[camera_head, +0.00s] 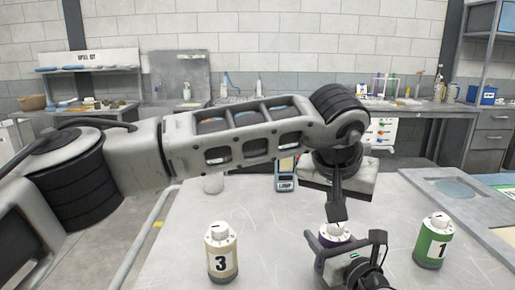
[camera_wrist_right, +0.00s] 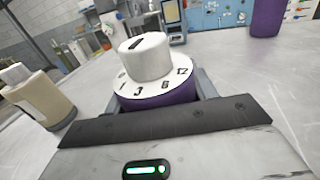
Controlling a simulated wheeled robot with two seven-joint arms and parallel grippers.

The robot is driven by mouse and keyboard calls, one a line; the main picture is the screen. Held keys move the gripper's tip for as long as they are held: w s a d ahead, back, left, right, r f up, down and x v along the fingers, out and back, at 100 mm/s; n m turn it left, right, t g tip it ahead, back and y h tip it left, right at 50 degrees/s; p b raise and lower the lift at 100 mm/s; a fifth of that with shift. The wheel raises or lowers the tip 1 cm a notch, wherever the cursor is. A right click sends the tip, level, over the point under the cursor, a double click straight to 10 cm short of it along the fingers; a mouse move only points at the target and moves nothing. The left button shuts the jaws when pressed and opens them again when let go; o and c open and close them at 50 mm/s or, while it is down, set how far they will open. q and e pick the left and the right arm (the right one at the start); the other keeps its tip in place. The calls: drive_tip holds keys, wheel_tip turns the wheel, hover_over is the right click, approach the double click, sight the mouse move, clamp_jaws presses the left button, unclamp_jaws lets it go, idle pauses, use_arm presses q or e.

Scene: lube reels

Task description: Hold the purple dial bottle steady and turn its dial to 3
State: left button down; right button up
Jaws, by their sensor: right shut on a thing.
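The purple dial bottle (camera_head: 336,240) stands at the table's front, partly hidden by both arms. In the right wrist view, its purple body (camera_wrist_right: 160,99) carries a white dial with black numbers, including 3, 6 and 12, and a white knob (camera_wrist_right: 146,58) with a dark mark on top. I cannot tell which number the mark points to. My right gripper (camera_head: 346,246) is shut on the bottle, with its fingers on either side. My left gripper (camera_head: 337,207) points down just above the dial in the head view; its finger gap is unclear. I cannot tell if it touches the knob.
A beige bottle marked 3 (camera_head: 221,252) stands to the left, and a green bottle marked 1 (camera_head: 433,243) to the right. A handheld device (camera_head: 286,176) stands farther back. Another purple object (camera_wrist_right: 267,17) shows in the right wrist view.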

drive_tip(key=o, duration=1.2)
